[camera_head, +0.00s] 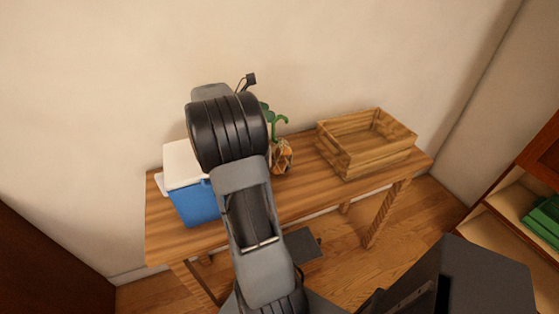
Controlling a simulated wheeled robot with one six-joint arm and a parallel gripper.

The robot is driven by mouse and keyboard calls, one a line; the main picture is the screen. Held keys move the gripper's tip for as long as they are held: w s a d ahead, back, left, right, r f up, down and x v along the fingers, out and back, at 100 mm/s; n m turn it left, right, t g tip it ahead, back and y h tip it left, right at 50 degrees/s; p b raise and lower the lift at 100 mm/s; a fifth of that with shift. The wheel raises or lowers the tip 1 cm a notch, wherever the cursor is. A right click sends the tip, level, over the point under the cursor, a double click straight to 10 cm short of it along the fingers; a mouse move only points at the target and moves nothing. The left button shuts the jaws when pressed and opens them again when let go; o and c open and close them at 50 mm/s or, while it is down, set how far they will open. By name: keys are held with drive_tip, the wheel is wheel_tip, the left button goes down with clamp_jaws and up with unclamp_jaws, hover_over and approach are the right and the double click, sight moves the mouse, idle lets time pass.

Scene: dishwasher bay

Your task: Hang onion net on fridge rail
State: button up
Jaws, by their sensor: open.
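An onion net (282,157) with orange-brown contents stands on the wooden table, just right of my arm. A green loop or hook rises from its top. My arm covers part of the green piece and perhaps the net's left edge. My arm reaches up through the middle of the picture, between the camera and the table. My gripper is hidden behind the arm, so its fingers and its distance to the net do not show. No fridge or rail can be made out.
The wooden table (320,190) stands by the wall. A blue cooler with a white lid (190,190) is on its left, partly behind my arm. An open wooden crate (365,143) is on its right. A shelf with green items (545,218) stands far right.

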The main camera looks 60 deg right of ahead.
sight(280, 116)
drive_tip(key=shift+a+f+p+x, duration=0.1)
drive_tip(key=shift+p+x, duration=0.05)
drive_tip(key=shift+x, duration=1.2)
drive_tip(key=shift+a+f+p+x, duration=0.15)
drive_tip(key=shift+x, duration=1.25)
drive_tip(key=shift+s, duration=0.2)
clamp_jaws()
